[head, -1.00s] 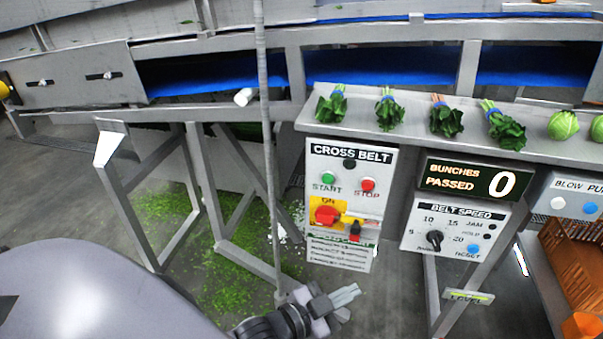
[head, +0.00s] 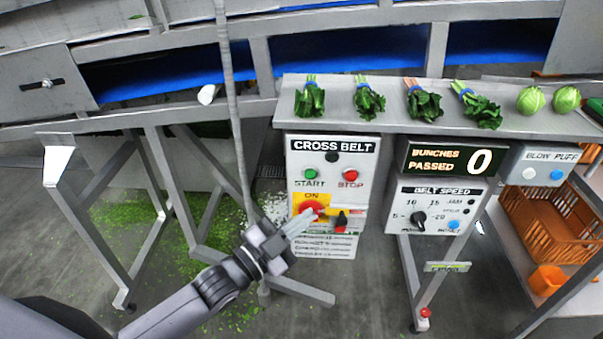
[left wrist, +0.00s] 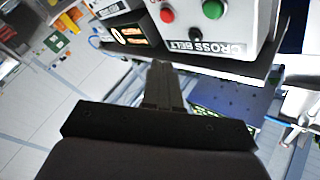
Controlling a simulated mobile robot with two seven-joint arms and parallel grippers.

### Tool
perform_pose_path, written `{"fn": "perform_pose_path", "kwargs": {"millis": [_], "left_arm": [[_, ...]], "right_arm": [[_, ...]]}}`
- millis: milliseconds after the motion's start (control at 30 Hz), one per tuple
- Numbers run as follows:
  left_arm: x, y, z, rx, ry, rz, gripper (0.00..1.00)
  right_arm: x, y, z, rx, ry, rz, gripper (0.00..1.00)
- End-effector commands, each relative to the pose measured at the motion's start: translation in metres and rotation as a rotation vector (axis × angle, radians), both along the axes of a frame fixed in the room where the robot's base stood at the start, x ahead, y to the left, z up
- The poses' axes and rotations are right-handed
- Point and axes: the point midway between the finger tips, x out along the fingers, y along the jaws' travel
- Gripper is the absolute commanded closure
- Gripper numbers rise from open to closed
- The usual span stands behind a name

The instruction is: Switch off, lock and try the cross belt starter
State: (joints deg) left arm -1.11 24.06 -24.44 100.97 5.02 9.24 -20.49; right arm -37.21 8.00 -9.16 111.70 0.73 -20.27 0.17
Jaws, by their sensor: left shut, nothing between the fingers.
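The cross belt starter (head: 366,190) is a light grey box below the shelf in the head view, with a green START button (head: 310,174) and a red STOP button (head: 351,175). Its red rotary switch (head: 311,208) sits on a yellow plate marked ON; its handle angle is partly hidden. A small red and black piece, perhaps a padlock (head: 341,222), is right of the switch. My left gripper (head: 304,217) is shut and empty, its tips overlapping the switch's lower edge; I cannot tell if they touch. The left wrist view shows its fingers (left wrist: 163,88) and the starter upside down (left wrist: 240,30). My right gripper is out of view.
A belt speed panel (head: 450,193) and a BUNCHES PASSED display (head: 405,160) reading 0 stand right of the starter. Greens lie on the shelf (head: 385,88) above. An orange crate (head: 530,235) is at right. Grey frame legs (head: 180,190) stand at left.

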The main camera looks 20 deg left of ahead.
Motion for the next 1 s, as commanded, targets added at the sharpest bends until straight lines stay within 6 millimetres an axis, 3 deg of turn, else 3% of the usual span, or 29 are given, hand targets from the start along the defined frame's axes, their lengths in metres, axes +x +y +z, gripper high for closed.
{"fn": "perform_pose_path", "kwargs": {"millis": [367, 1000], "left_arm": [[0.004, 0.001, -0.001, 0.001, 0.0, 0.0, 1.0], [0.078, 0.023, -0.002, 0.001, 0.0, 0.0, 1.0]], "right_arm": [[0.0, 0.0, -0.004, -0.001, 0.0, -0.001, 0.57], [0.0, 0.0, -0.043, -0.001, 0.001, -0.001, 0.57]]}}
